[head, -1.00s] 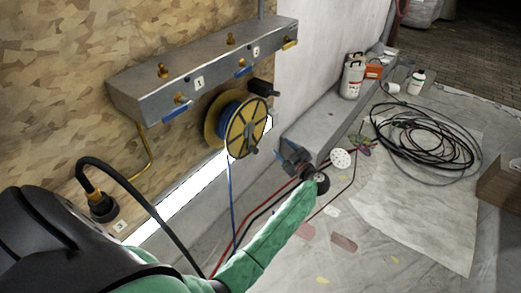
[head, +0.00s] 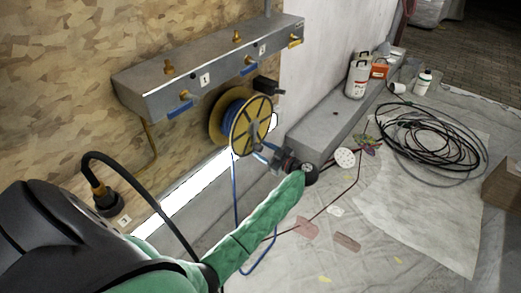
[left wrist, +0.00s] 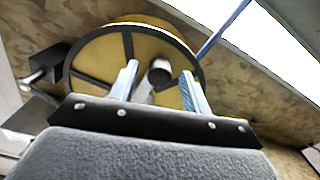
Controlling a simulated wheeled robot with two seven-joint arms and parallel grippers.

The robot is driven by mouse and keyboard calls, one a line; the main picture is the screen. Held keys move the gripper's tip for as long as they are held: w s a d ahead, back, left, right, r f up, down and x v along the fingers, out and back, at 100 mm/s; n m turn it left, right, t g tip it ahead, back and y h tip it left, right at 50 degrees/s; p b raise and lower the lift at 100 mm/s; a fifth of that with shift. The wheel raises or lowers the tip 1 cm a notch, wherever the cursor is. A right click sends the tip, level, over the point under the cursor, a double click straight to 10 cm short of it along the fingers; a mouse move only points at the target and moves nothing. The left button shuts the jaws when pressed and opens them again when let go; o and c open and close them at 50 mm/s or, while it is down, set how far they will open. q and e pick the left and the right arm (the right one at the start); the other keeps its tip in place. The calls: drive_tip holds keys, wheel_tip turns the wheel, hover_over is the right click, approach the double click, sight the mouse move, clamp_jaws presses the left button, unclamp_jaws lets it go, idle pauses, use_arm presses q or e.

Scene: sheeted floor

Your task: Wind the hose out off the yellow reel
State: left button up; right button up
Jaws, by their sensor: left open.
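The yellow reel (head: 264,109) with dark spokes is mounted by the board wall below the grey manifold, with blue hose (head: 234,190) wound on it. The hose hangs from the reel and bends into a loop near the floor. My left gripper (head: 264,152) is open at the lower front of the reel. In the left wrist view the reel's yellow face (left wrist: 96,52) fills the upper part. There the gripper's pale fingers (left wrist: 160,70) stand on either side of a dark round knob (left wrist: 159,73); whether they touch it I cannot tell. My right gripper is out of view.
The grey manifold (head: 205,80) with blue and orange valve levers juts out above the reel. A grey ledge (head: 325,130) runs to the right. A coiled dark hose (head: 430,140) lies on the sheeted floor, with a cardboard box (head: 503,185) at the right edge.

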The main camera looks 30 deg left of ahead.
use_arm(q)
drive_tip(key=shift+a, duration=0.85)
clamp_jaws()
drive_tip(key=shift+w, duration=0.1)
